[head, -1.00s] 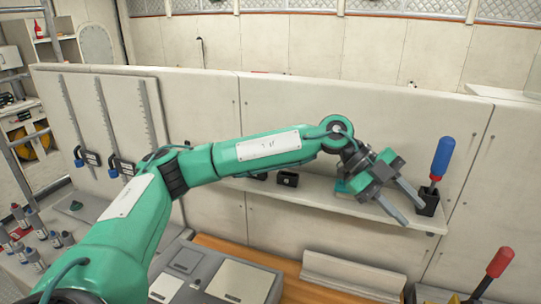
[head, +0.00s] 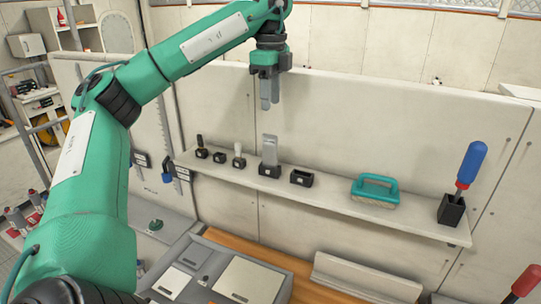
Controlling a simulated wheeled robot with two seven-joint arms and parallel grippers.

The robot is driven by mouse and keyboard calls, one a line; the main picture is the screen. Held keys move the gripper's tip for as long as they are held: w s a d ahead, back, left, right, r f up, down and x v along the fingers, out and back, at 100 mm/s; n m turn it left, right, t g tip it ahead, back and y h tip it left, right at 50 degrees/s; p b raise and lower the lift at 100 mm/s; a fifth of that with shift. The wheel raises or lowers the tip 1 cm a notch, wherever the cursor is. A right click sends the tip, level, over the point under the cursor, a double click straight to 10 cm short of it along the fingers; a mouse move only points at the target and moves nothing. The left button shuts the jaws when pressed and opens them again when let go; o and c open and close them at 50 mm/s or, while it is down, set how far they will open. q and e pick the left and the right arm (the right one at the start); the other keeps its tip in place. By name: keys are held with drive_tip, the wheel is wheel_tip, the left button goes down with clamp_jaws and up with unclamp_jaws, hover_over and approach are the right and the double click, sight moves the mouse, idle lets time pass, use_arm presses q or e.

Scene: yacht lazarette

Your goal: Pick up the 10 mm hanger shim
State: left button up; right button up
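A flat grey plate (head: 269,149) stands upright in a small black holder (head: 270,171) on the wall shelf. It may be the hanger shim, but no size marking is readable. My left gripper (head: 269,107) hangs from above with its fingers pointing down, above and apart from this plate. Its two grey fingers nearly overlap in this view, so the gap between them cannot be judged. Nothing is seen held in it. My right gripper is not in view.
The shelf (head: 335,202) also carries other small black holders, an open black box (head: 301,178), a teal-handled brush (head: 376,189) and a blue-handled tool (head: 470,165) in a black cup (head: 451,209). A red-handled tool (head: 525,281) stands at lower right.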

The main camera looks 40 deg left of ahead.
use_arm(q)
drive_tip(key=b, duration=0.1)
hover_over(269, 135)
drive_tip(key=f, duration=0.5)
drive_tip(key=shift+w+d+f, duration=0.1)
drive_tip(key=shift+d+f, duration=0.1)
drive_tip(key=shift+f+p, duration=0.3)
drive_tip(key=shift+f, duration=0.8)
drive_tip(key=shift+f+p, duration=0.5)
drive_tip(key=shift+p, duration=0.2)
wheel_tip(269, 135, down, 3)
drive_tip(key=shift+a+f+p, duration=0.1)
drive_tip(key=shift+a+p, duration=0.05)
drive_tip(key=shift+p, duration=0.85)
drive_tip(key=shift+f, duration=0.6)
clamp_jaws()
